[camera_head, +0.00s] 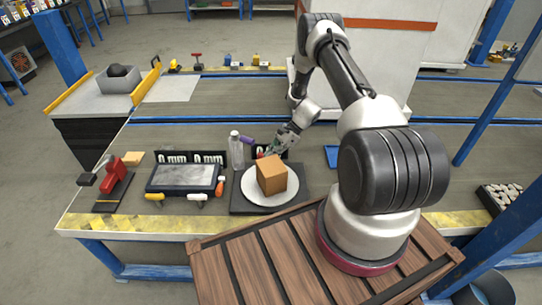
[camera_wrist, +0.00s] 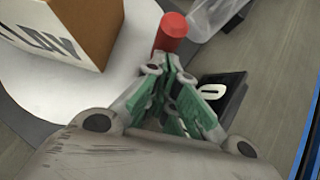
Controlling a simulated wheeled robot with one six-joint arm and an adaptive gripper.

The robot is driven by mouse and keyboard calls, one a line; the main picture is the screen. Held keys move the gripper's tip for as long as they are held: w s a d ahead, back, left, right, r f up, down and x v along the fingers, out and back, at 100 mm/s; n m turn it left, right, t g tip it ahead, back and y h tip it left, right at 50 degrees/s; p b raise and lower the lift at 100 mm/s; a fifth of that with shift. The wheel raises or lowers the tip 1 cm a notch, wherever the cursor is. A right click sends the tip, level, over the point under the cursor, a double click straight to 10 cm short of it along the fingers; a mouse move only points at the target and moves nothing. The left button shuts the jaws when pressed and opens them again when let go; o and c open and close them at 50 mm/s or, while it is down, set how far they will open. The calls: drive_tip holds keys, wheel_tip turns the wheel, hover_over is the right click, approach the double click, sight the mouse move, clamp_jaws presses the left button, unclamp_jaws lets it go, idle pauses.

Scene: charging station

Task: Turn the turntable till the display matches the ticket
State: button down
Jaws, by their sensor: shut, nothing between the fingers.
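The turntable is a white disc (camera_head: 248,187) on a dark base, with a brown box (camera_head: 271,176) on it. The disc (camera_wrist: 118,88) and part of the box (camera_wrist: 75,28), with dark letters on one side, show in the wrist view. My gripper (camera_head: 273,150) is behind the disc, fingers shut and empty. In the wrist view its fingertips (camera_wrist: 168,64) are at a red peg (camera_wrist: 171,32) by the disc's rim; I cannot tell whether they touch. A small black display (camera_wrist: 225,90) showing a 0 is beside the fingers, partly hidden. I cannot make out a ticket.
A clear bottle (camera_head: 236,150) stands close behind the turntable's left side. A grey plate (camera_head: 187,177) with black readouts behind it and a red clamp-like tool (camera_head: 114,172) are to the left. A blue tray (camera_head: 332,156) is at the right. The bench's yellow front edge (camera_head: 130,223) is near.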

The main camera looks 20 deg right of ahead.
drive_tip(key=v, duration=1)
drive_tip(key=shift+d+r, duration=0.25)
drive_tip(key=c, duration=2)
unclamp_jaws()
drive_tip(key=shift+d+r, duration=0.2)
drive_tip(key=shift+r, duration=0.05)
drive_tip(key=o, duration=0.3)
drive_tip(key=shift+w+a+r, duration=0.1)
drive_tip(key=shift+a, duration=0.3)
drive_tip(key=o, duration=0.4)
drive_tip(key=a+h, duration=0.1)
drive_tip(key=a, duration=0.1)
drive_tip(key=a+m+h, duration=0.1)
drive_tip(key=a, duration=0.1)
drive_tip(key=shift+a+t, duration=0.3)
drive_tip(key=shift+a, duration=0.1)
drive_tip(key=shift+o, duration=0.2)
drive_tip(key=a+f+h, duration=0.1)
drive_tip(key=a+f, duration=0.1)
drive_tip(key=a+f+m, duration=0.1)
drive_tip(key=a+f, duration=0.1)
drive_tip(key=f, duration=0.1)
drive_tip(key=s+a+f+m+h, duration=0.1)
drive_tip(key=a+f, duration=0.1)
drive_tip(key=a, duration=0.1)
drive_tip(key=shift+f+t+h, duration=0.3)
drive_tip(key=shift+t, duration=0.1)
